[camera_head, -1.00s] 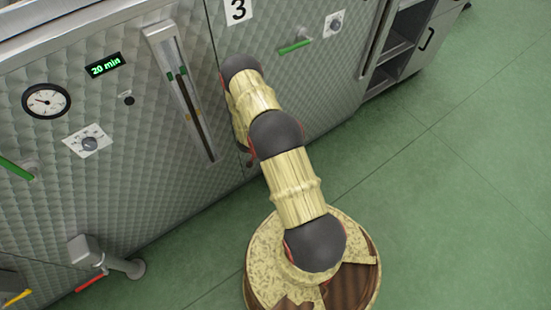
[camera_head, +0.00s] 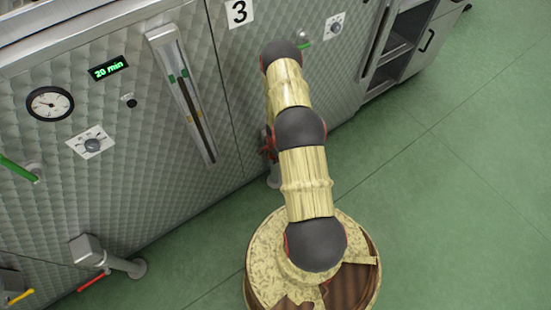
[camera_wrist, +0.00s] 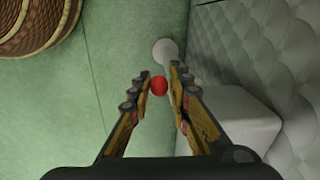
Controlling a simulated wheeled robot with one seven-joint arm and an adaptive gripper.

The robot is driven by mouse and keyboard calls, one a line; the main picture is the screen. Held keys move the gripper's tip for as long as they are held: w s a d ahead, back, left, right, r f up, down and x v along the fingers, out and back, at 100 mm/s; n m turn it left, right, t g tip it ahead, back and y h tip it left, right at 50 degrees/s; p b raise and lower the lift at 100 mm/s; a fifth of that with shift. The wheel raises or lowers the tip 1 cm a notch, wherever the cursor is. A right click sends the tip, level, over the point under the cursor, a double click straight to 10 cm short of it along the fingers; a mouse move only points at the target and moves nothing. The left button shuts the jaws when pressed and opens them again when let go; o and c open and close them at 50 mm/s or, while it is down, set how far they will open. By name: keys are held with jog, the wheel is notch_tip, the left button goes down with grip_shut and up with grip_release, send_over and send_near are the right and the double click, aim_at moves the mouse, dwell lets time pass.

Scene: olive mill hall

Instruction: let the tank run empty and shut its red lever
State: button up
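In the wrist view my gripper (camera_wrist: 160,73) is open, with a finger on either side of a small round red end (camera_wrist: 159,86), which looks like a lever seen end-on. I cannot tell whether either finger touches it. Beyond it are a pale round pipe foot (camera_wrist: 165,52) and a grey box-shaped outlet (camera_wrist: 235,115). In the head view my arm hides most of the gripper and this lever. Another red lever (camera_head: 91,283) hangs under an outlet (camera_head: 88,250) at lower left. A tall sight gauge (camera_head: 183,100) is on the quilted metal front; its level is unclear.
The front also carries a "20 min" display (camera_head: 109,68), a round dial (camera_head: 49,104), a knob (camera_head: 91,143) and a green handle (camera_head: 18,169). Open shelves (camera_head: 400,45) stand at upper right. Green floor (camera_head: 460,200) is clear on the right.

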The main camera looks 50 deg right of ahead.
jog(key=s+d+r+m+t+y+p, duration=0.1)
jog(key=s+d+r+m+t+y, duration=0.1)
jog(key=s+d+r+m+y, duration=0.15)
jog(key=shift+t, duration=0.3)
jog(key=shift+w+b+x, duration=0.2)
jog(key=shift+b+x, duration=0.3)
jog(key=shift+x, duration=1.3)
jog(key=shift+w+b+x, duration=0.2)
jog(key=shift+b+x, duration=0.3)
jog(key=shift+x, duration=1.3)
jog(key=shift+r, duration=0.15)
jog(key=shift+c, duration=1.3)
grip_shut()
